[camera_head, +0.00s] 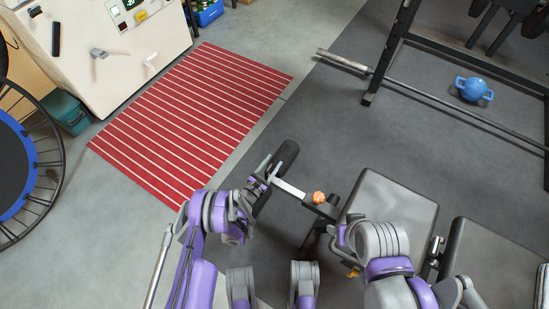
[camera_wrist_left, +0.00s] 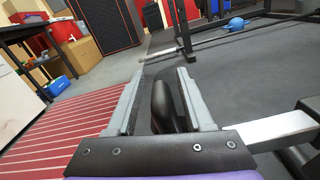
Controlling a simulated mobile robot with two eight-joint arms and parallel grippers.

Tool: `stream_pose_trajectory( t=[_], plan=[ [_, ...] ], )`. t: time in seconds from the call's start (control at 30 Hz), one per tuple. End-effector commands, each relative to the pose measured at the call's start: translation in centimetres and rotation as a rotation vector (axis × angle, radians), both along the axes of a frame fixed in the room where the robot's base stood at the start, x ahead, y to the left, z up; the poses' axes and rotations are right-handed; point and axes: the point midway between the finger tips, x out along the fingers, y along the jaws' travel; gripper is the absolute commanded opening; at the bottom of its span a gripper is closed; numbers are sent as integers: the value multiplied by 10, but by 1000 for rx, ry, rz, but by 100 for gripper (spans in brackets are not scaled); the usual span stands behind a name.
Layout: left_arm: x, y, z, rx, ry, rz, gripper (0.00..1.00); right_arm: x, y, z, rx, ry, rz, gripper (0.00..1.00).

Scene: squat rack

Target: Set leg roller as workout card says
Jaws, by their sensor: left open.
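The black leg roller (camera_head: 286,156) is at the end of a silver bar (camera_head: 289,188) in front of the weight bench (camera_head: 392,205). An orange knob (camera_head: 319,197) sits where the bar meets the bench frame. My left gripper (camera_head: 268,170) is open beside the roller. In the left wrist view the two fingers (camera_wrist_left: 162,75) stand apart, with the dark roller (camera_wrist_left: 162,105) showing between them; I cannot tell whether they touch it. I cannot make out a readable workout card.
A red striped mat (camera_head: 195,115) lies left of the bench. A barbell (camera_head: 440,100) and rack stand at the upper right, with a blue kettlebell (camera_head: 474,89).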

Motion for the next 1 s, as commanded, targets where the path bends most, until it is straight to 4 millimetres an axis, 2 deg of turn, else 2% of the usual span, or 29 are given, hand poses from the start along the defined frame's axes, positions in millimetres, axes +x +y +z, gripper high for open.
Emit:
stream_pose_trajectory(
  t=[0.2, 0.27, 0.5, 1.0],
  plan=[
    [0, 0, 0, 0, 0, 0, 52, 0, 0, 0, 0, 0, 0, 62],
    [0, 0, 0, 0, 0, 0, 43, 0, 0, 0, 0, 0, 0, 62],
    [0, 0, 0, 0, 0, 0, 0, 0, 0, 0, 0, 0, 0, 62],
    [1, 1, 0, -1, 0, 2, 0, 0, 0, 0, 0, 0, 0, 62]
  ],
)
